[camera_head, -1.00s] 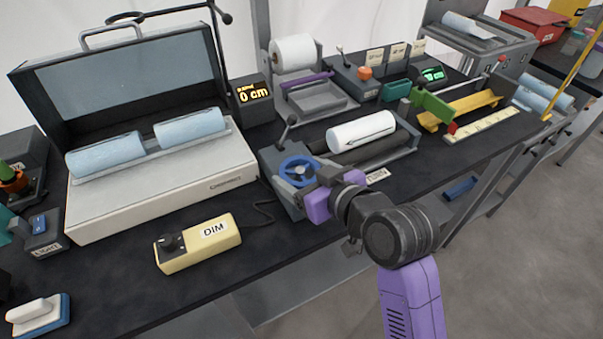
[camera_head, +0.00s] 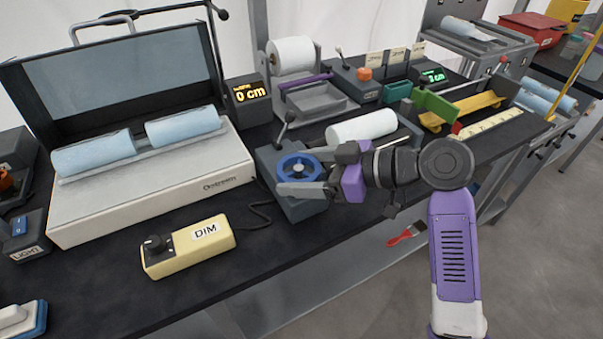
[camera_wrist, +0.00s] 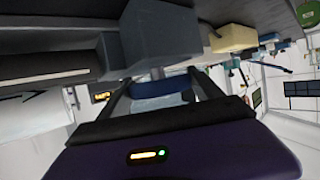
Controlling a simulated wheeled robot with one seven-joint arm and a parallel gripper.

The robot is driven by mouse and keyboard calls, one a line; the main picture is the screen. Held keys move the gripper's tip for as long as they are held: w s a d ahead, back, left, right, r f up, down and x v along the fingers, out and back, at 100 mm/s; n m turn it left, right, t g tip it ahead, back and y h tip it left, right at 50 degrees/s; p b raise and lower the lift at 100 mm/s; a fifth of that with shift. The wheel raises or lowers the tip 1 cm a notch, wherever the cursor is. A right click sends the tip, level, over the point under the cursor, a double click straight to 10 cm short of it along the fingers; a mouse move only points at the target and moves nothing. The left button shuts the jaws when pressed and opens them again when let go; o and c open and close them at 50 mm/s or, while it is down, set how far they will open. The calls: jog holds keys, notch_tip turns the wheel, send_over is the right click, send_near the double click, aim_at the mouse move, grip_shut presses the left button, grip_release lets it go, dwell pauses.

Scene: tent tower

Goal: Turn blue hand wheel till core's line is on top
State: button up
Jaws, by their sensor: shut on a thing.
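A lever (camera_head: 287,122) stands just behind the wheel. A yellow DIM box (camera_head: 188,247) with a cable is at front left. A light box (camera_head: 150,195) with two blue cores stands behind it. A red brush (camera_head: 405,234) lies below the table edge.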

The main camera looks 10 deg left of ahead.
aim_at(313, 171)
dwell(0.4)
jog(key=o, duration=1.4)
jog(key=shift+v, duration=3.85)
